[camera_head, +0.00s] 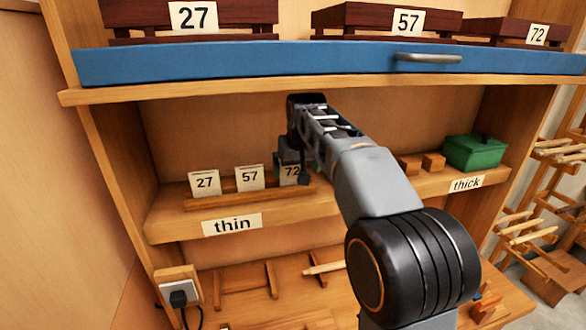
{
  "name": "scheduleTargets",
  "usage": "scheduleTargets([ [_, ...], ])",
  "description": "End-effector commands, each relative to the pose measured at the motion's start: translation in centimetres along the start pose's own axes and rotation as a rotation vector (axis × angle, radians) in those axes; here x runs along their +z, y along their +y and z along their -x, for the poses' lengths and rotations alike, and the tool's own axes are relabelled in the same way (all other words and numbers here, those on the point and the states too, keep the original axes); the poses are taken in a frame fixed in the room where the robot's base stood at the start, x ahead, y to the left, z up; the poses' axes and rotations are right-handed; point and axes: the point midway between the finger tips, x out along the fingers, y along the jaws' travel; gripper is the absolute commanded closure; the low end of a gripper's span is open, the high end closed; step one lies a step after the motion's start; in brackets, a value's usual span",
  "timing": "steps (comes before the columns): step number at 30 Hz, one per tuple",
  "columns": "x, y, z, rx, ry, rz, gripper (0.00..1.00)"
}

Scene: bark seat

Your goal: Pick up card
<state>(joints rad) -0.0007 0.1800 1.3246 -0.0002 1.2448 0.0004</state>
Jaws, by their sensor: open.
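Three white cards stand upright in a wooden rack (218,202) on the middle shelf, at the left: card 27 (204,182), card 57 (249,177) and card 72 (290,177). My gripper (292,166) is open and points down at card 72. Its fingers overlap the top and right side of that card in the head view, hiding part of it. I cannot tell whether the fingers touch the card or stand in front of it.
The shelf (330,208) bears a "thin" label (232,224) and a "thick" label (467,184). Small wooden blocks (432,163) and a green box (475,152) stand at the right. A blue drawer front (250,62) with dark crates above overhangs my arm.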

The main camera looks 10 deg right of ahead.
Motion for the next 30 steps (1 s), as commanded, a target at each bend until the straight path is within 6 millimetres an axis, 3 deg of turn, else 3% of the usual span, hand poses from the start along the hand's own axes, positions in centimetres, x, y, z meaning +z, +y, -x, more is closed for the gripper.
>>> scheduleTargets([
  [8, -1.6, 0.0, -0.5, 0.0, -0.001, 0.0, 0.0],
  [14, -4.2, 0.0, -1.7, 0.0, -0.003, -0.001, 0.0],
  [21, -3.9, 0.0, -4.3, 0.0, -0.001, 0.0, 0.0],
  [30, -3.8, 0.0, -4.7, 0.0, 0.0, 0.0, 0.01],
])
